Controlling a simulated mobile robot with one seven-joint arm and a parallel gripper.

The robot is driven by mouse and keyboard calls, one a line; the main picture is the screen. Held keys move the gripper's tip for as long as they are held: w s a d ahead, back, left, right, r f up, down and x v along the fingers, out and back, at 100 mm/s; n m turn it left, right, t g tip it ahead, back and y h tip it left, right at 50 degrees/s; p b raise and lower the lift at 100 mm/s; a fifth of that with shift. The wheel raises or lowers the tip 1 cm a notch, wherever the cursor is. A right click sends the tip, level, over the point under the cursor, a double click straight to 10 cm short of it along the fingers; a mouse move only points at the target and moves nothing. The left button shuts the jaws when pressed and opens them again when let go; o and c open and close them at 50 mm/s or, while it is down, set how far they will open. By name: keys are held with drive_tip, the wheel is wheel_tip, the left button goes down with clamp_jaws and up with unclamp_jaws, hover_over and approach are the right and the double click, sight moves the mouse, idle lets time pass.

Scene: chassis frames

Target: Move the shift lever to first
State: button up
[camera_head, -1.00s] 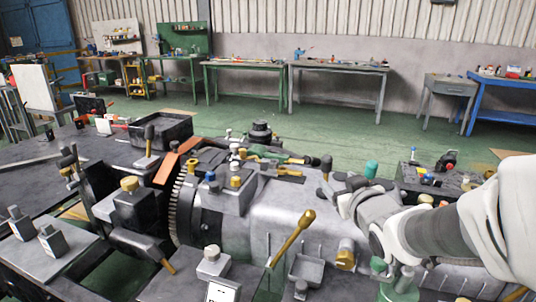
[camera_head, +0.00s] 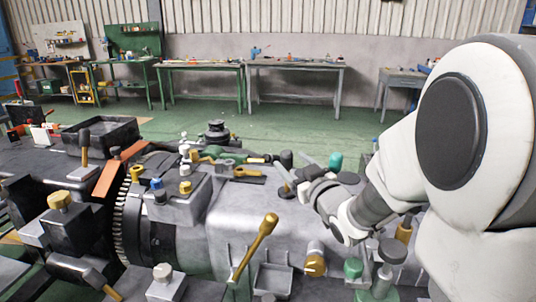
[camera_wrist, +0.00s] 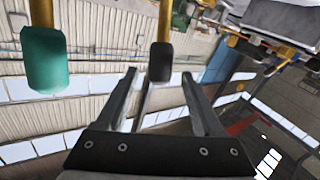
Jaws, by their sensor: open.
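Levers stand on the grey gearbox housing (camera_head: 225,222). One has a black knob (camera_head: 286,159) and one a green knob (camera_head: 335,162); the frames do not label either as the shift lever. My gripper (camera_head: 294,173) is open beside the black-knobbed lever. In the wrist view, the black knob (camera_wrist: 160,62) appears between the two spread fingertips, with no visible contact on either side. The green knob (camera_wrist: 45,60) is outside the fingers to the left. My wrist partly hides the housing behind it.
A brass-knobbed lever (camera_head: 255,245) leans up at the front of the housing. Green-capped and dark posts (camera_head: 353,268) stand below my arm. A toothed ring (camera_head: 125,215) is at the left. Workbenches (camera_head: 295,68) line the wall beyond open floor.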

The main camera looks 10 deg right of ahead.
drive_tip(key=x, duration=0.6)
drive_tip(key=shift+w, duration=0.35)
clamp_jaws()
idle(1.1)
